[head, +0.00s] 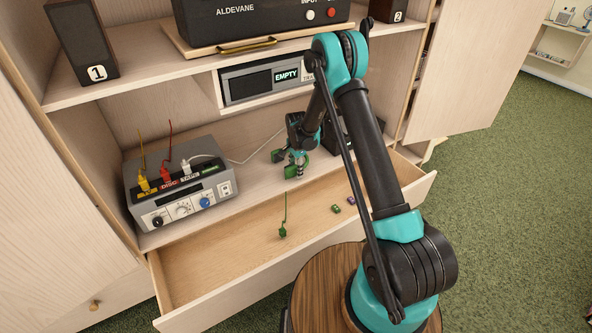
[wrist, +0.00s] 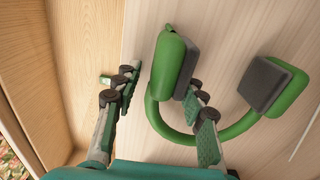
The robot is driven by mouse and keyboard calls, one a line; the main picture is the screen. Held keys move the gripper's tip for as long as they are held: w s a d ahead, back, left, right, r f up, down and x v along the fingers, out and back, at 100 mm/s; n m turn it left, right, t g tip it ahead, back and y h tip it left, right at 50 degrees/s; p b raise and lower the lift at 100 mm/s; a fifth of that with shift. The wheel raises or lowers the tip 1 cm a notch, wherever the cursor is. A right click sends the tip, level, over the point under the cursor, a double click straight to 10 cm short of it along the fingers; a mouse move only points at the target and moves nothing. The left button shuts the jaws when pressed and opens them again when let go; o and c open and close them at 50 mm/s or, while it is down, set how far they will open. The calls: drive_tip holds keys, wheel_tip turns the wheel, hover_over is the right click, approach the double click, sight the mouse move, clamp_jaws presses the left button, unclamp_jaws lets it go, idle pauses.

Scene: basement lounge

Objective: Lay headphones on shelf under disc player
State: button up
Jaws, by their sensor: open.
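The green headphones (wrist: 166,75) with dark ear pads lie on the pale wooden surface in the wrist view, band curving toward the gripper. In the head view they show partly behind my gripper (head: 298,168), on the lower shelf just behind the open drawer. In the wrist view my gripper (wrist: 163,86) is open, its fingers on either side of one ear cup; whether they touch it is unclear. The other ear cup (wrist: 273,86) lies to the right, outside the fingers. A flat player with an EMPTY display (head: 270,80) hangs above the lower shelf.
A grey amplifier (head: 180,185) with coloured plugs stands at the shelf's left. The drawer (head: 225,255) is open, holding a green plug (head: 283,232) and small green and purple pieces. A dark object stands right of my gripper, partly hidden. A black ALDEVANE unit (head: 255,18) sits above.

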drive_tip(key=shift+s+r, duration=0.1)
drive_tip(key=shift+r, duration=3.8)
